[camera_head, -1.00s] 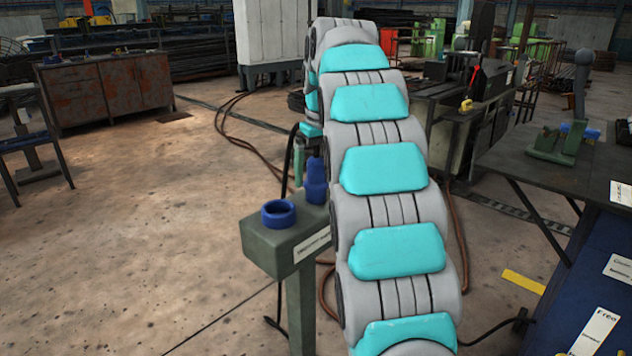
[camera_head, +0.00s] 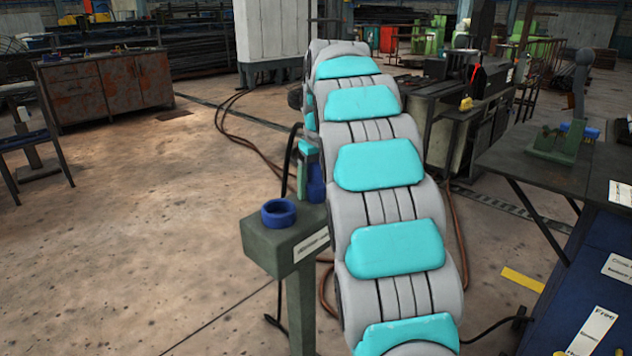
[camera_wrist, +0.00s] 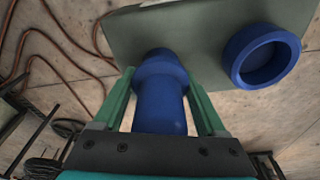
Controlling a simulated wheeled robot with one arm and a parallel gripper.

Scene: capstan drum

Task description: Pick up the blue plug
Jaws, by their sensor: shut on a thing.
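The blue plug (camera_head: 315,183) stands upright on the green-grey post top (camera_head: 262,253), partly hidden behind my arm in the head view. In the wrist view the blue plug (camera_wrist: 160,95) sits between the two green fingers of my gripper (camera_wrist: 162,88), which is shut on it. The plug's wider collar shows toward the fingertips. In the head view my gripper (camera_head: 306,175) is at the plug, mostly hidden by my arm. I cannot tell whether the plug is lifted off the post top.
A blue ring-shaped socket (camera_head: 279,212) is on the same post top, beside the plug; it also shows in the wrist view (camera_wrist: 261,55). Hoses lie on the floor behind. A workbench (camera_head: 520,158) with a green lever device (camera_head: 562,140) stands at the right.

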